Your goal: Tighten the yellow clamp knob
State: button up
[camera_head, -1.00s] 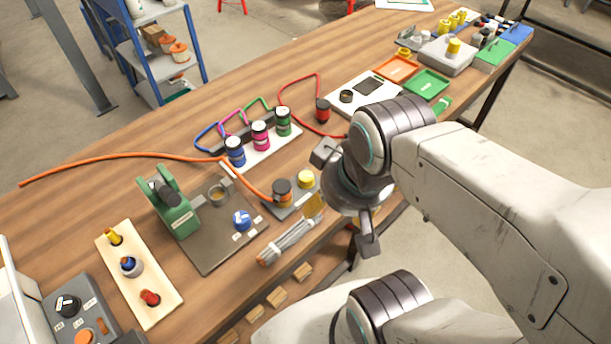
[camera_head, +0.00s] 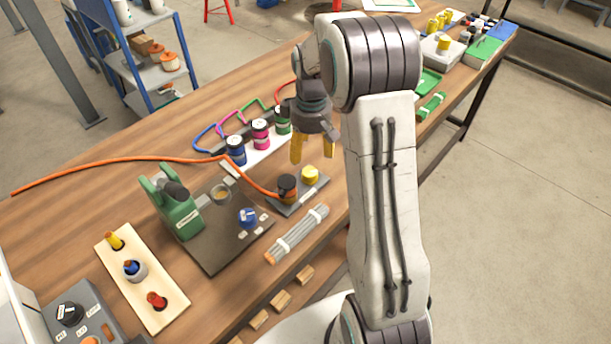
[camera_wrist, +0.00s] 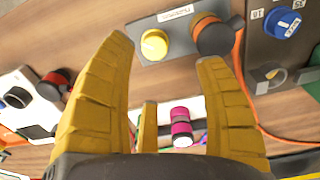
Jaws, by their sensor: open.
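The yellow clamp knob (camera_head: 310,175) sits on a small grey plate (camera_head: 318,187) near the front edge of the bench, beside an orange and black hose coupling (camera_head: 287,188). My gripper (camera_head: 299,158) hangs above and just behind the plate, its yellow fingers pointing down, open and empty. In the wrist view the yellow knob (camera_wrist: 154,44) shows beyond the fingertips, between the spread fingers of my gripper (camera_wrist: 165,62) and apart from them. The coupling (camera_wrist: 214,37) lies close to the right fingertip there.
Blue, pink and green capped cylinders (camera_head: 260,134) stand on a white strip behind the gripper. An orange hose (camera_head: 130,158) runs to the coupling. A dark plate with a green device (camera_head: 178,208) and blue knob (camera_head: 248,217) lies left. Bundled rods (camera_head: 298,233) lie in front.

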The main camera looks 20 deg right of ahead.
aim_at(310, 171)
jog(key=f, duration=0.1)
jog(key=w+f, duration=0.1)
jog(key=f, duration=0.1)
jog(key=shift+w+d+f, duration=0.25)
jog(key=shift+d, duration=0.15)
jog(key=shift+f, duration=3.75)
jog(key=shift+c, duration=0.2)
jog(key=c, duration=1.2)
